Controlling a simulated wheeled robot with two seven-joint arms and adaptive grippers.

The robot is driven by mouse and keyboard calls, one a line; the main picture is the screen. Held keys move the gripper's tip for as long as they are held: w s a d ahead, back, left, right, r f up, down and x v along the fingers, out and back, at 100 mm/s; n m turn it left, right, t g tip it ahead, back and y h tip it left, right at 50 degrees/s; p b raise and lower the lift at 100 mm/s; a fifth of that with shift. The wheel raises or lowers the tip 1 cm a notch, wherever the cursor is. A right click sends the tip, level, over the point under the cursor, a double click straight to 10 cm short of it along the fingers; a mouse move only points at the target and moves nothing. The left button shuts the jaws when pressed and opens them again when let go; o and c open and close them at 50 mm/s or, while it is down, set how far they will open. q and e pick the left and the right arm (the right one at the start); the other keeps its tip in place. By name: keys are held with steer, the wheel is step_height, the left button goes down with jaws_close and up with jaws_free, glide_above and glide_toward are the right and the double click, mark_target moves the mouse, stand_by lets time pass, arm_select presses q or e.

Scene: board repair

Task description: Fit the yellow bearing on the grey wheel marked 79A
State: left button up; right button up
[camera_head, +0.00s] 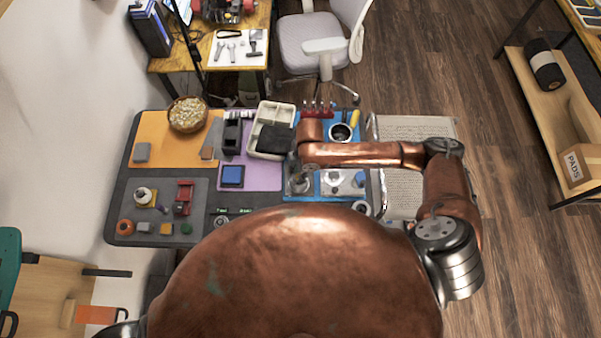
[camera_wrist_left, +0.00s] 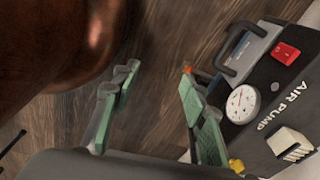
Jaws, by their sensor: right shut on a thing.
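My right arm reaches in from the right over the workbench, and its right gripper (camera_head: 300,184) points down at the edge of the blue mat. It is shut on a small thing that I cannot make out. No yellow bearing can be told for sure. A round grey wheel-like part (camera_head: 361,207) lies at the right front of the bench, and another round part (camera_head: 222,222) lies at the front beside small printed labels. I cannot read 79A on either. My left gripper (camera_wrist_left: 158,72) is open and empty in the left wrist view, above the floor.
The bench (camera_head: 117,205) holds a wooden bowl (camera_head: 187,114), a cream tray (camera_head: 287,113), a blue square block (camera_head: 232,176), a red part (camera_head: 183,196) and an orange ring (camera_head: 125,227). An air pump (camera_wrist_left: 275,90) stands beside my left gripper. My copper body hides the bench's near edge.

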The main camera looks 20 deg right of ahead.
arm_select(q)
steer(key=shift+s+f, duration=0.1)
steer(key=shift+s, duration=0.75)
steer(key=shift+w+r+p, duration=0.2)
steer(key=shift+r+p, duration=0.3)
steer(key=shift+w+r+p, duration=0.15)
steer(key=shift+r+p, duration=0.35)
steer(key=shift+r, duration=0.15)
arm_select(e)
steer(key=shift+f, duration=0.5)
stand_by(0.7)
arm_select(q)
steer(key=shift+w+r+p, duration=0.1)
steer(key=shift+r+p, duration=0.7)
steer(key=shift+p, duration=0.2)
arm_select(e)
steer(key=shift+f, duration=0.2)
arm_select(q)
steer(key=shift+r+p, duration=0.3)
arm_select(e)
steer(key=shift+s+f, duration=0.2)
steer(key=shift+f, duration=0.2)
stand_by(1.2)
steer(key=o, duration=1.2)
steer(key=shift+c, duration=0.2)
steer(key=shift+o, duration=0.6)
steer(key=shift+w, duration=0.1)
